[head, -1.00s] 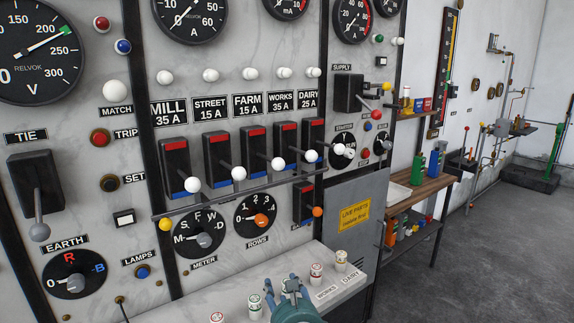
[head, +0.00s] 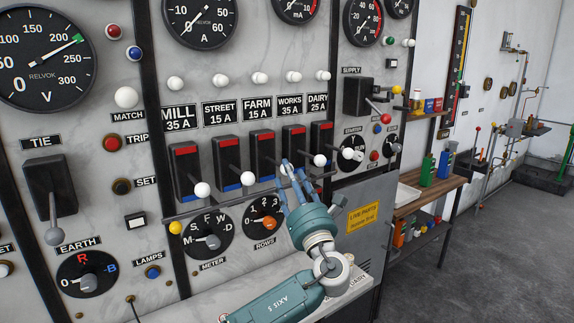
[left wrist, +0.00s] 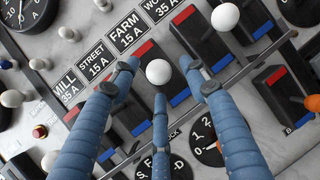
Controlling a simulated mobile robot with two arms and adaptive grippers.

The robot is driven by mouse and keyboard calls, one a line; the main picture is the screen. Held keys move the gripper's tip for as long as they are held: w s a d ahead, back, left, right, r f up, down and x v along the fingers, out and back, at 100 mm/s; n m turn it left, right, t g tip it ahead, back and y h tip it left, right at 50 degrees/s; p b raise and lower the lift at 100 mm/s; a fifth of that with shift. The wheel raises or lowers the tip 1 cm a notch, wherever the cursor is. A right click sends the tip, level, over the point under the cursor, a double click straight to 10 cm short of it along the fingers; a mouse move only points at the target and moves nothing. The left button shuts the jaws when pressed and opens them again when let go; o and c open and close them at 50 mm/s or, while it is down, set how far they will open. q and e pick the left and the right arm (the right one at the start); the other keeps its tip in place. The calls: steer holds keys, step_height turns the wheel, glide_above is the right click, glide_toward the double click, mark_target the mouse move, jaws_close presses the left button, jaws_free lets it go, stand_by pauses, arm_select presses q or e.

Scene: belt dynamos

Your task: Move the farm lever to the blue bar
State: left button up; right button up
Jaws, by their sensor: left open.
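The farm lever is a white knob (head: 286,168) on a stem, in the third of a row of black switch blocks (head: 263,148), under the FARM label (head: 257,108). The block has a red bar at its top; its blue bar (head: 267,179) is at the bottom, partly behind the knob and fingers. The stem sticks out towards me from around the block's middle. My left gripper (head: 289,176) is open, its fingers around the knob. In the left wrist view the knob (left wrist: 158,72) sits between the spread fingers, with gaps beside it. My right gripper is not in view.
The street knob (head: 248,178) and works knob (head: 319,160) stand close on either side. A rail (head: 225,206) runs below the switches. Below it are the meter dial (head: 210,238) and the rows dial with its orange knob (head: 269,223). A wooden bench (head: 430,190) is at the right.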

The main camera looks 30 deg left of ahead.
mark_target(278, 164)
arm_select(q)
steer(key=shift+x, duration=1.2)
steer(key=shift+w+a+r+p, duration=0.15)
steer(key=shift+w+a+p, duration=0.05)
steer(key=shift+a+p, duration=0.1)
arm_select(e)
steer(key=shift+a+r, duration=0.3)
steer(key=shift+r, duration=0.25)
arm_select(q)
steer(key=shift+c, duration=0.3)
